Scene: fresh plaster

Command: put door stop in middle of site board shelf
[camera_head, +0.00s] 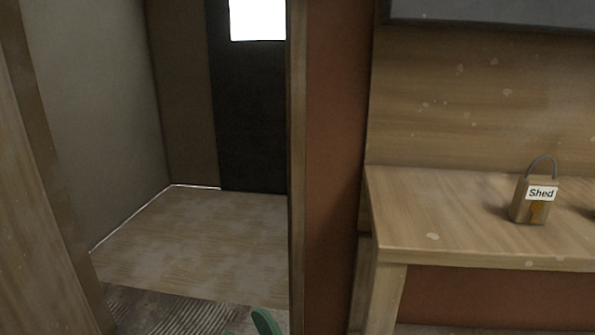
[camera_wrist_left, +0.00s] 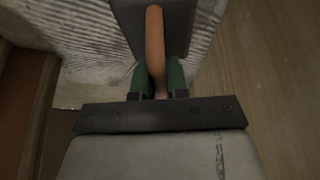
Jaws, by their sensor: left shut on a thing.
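My left gripper (camera_wrist_left: 157,76) is shut in the left wrist view, its green fingers on either side of an orange-brown handle (camera_wrist_left: 155,38). The handle lies over a flat dark grey plate (camera_wrist_left: 183,22), and together they look like a trowel; I cannot tell whether it is the door stop. In the head view only a green tip of the gripper (camera_head: 265,322) shows at the bottom edge, left of the shelf. A wooden shelf (camera_head: 440,212) with a wooden back board stands at the right, apart from the gripper. My right gripper is not in view.
A brass padlock (camera_head: 530,203) labelled "Shed" stands on the shelf, with a dark object partly cut off at the right edge. The shelf's left part is bare. A brown wall post (camera_head: 335,150) separates the shelf from a doorway with a wooden floor (camera_head: 200,240).

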